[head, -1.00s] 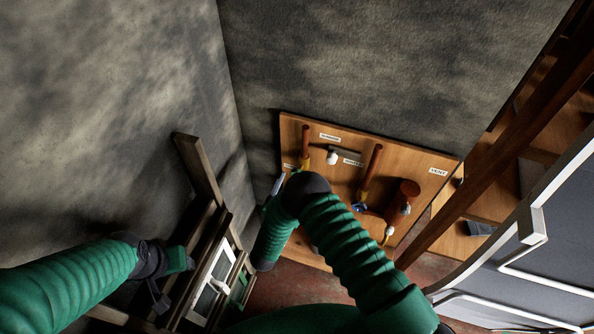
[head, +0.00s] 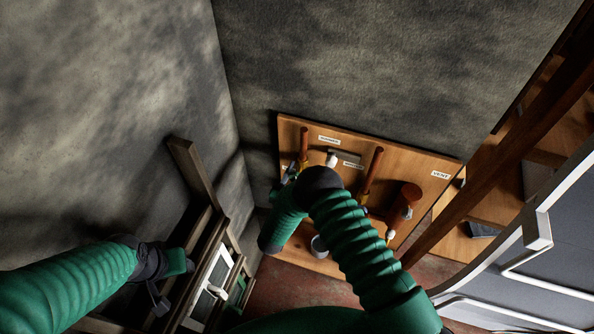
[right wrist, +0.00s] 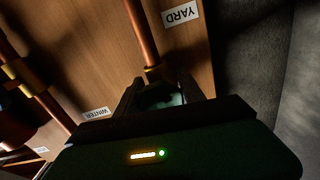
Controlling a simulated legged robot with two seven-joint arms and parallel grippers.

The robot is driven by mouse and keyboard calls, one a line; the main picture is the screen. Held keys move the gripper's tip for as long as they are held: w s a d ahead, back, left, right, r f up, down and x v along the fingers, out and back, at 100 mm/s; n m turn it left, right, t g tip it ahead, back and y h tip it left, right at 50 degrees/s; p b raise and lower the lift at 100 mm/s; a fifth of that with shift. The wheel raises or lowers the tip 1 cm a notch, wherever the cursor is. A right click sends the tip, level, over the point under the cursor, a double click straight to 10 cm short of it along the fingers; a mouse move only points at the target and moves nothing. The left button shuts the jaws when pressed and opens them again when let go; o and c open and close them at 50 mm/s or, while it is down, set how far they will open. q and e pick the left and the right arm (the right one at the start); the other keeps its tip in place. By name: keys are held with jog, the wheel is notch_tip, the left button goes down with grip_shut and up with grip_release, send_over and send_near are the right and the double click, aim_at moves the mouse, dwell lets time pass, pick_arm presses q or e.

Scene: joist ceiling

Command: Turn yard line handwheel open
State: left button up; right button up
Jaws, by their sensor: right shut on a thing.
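The yard line's copper pipe (right wrist: 143,35) runs beside the YARD label (right wrist: 181,14) in the right wrist view. The handwheel (right wrist: 166,99) at its end is dim and mostly hidden between the fingers. My right gripper (right wrist: 160,92) is shut on it. In the head view my right gripper (head: 290,172) reaches the left edge of the wooden board (head: 420,160), partly hidden by my own arm. My left arm's end (head: 172,263) is at lower left, away from the board; its fingers are not clear.
The board carries other copper pipes (head: 373,170), a white fitting (head: 331,159) and a VENT label (head: 440,175). In the right wrist view a WINTER label (right wrist: 96,114) is close by. A dark wooden frame (head: 195,175) stands left. A white-railed grey panel (head: 560,245) stands right.

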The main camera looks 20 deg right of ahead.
pick_arm(q)
jog(key=shift+d, duration=0.2)
pick_arm(e)
jog(key=shift+w+d+r, duration=0.1)
jog(key=shift+r, duration=0.05)
jog(key=shift+c, duration=0.7)
pick_arm(q)
jog(key=shift+a+f+b, duration=0.1)
jog(key=shift+f+b, duration=0.65)
pick_arm(e)
jog(key=shift+n, duration=1)
pick_arm(q)
jog(key=shift+f, duration=0.15)
pick_arm(e)
jog(key=shift+n, duration=0.4)
jog(key=o, duration=1)
jog(key=shift+o, duration=1.3)
pick_arm(q)
jog(key=shift+w+a, duration=0.1)
jog(key=shift+w, duration=0.15)
pick_arm(e)
jog(key=shift+o, duration=0.5)
jog(key=shift+w, duration=0.1)
